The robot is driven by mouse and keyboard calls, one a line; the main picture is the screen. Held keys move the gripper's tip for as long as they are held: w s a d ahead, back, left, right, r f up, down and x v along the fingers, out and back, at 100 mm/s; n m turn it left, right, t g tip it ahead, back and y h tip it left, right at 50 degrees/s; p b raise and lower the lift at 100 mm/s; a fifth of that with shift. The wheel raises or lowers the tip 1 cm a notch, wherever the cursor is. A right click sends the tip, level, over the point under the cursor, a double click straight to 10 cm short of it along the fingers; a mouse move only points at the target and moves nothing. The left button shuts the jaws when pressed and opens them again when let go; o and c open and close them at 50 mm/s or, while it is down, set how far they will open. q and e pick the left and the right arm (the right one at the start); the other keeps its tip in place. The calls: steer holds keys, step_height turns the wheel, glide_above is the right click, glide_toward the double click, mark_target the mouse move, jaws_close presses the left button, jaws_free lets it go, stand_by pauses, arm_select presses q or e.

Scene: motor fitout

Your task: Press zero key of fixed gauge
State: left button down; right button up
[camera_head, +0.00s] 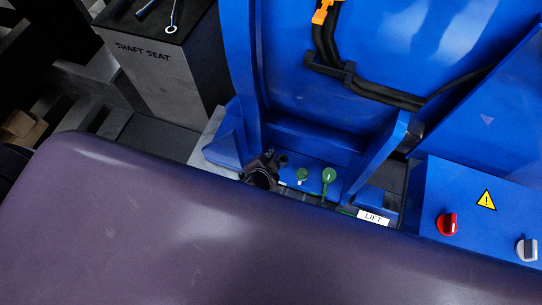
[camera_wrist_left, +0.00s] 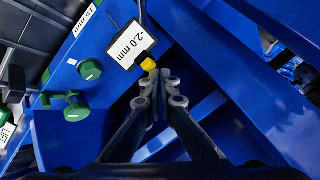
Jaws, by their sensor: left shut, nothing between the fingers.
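The fixed gauge (camera_wrist_left: 132,43) shows in the left wrist view as a white display, tilted, reading -2.0 mm. Its small yellow key (camera_wrist_left: 149,64) is at the lower corner of the display. My left gripper (camera_wrist_left: 156,76) is shut and empty, with its fingertips just below the yellow key in that picture. I cannot tell whether they touch it. In the head view my left gripper (camera_head: 266,164) is small and dark, beside the blue frame. The gauge cannot be made out there. My right gripper is not in view.
Green knobs (camera_wrist_left: 89,69) sit left of the gauge; one also shows in the head view (camera_head: 328,175). Blue frame walls (camera_head: 376,157) stand close around my gripper. A LIFT label (camera_head: 373,217), red knob (camera_head: 447,224) and grey knob (camera_head: 526,249) are to the right.

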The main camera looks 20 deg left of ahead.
arm_select(q)
steer(key=shift+f, duration=0.4)
steer(key=shift+r, duration=0.15)
stand_by(0.4)
steer(key=shift+r+p, duration=0.7)
steer(key=shift+r, duration=0.05)
step_height(320, 180, up, 5)
steer(key=p, duration=0.5)
stand_by(0.6)
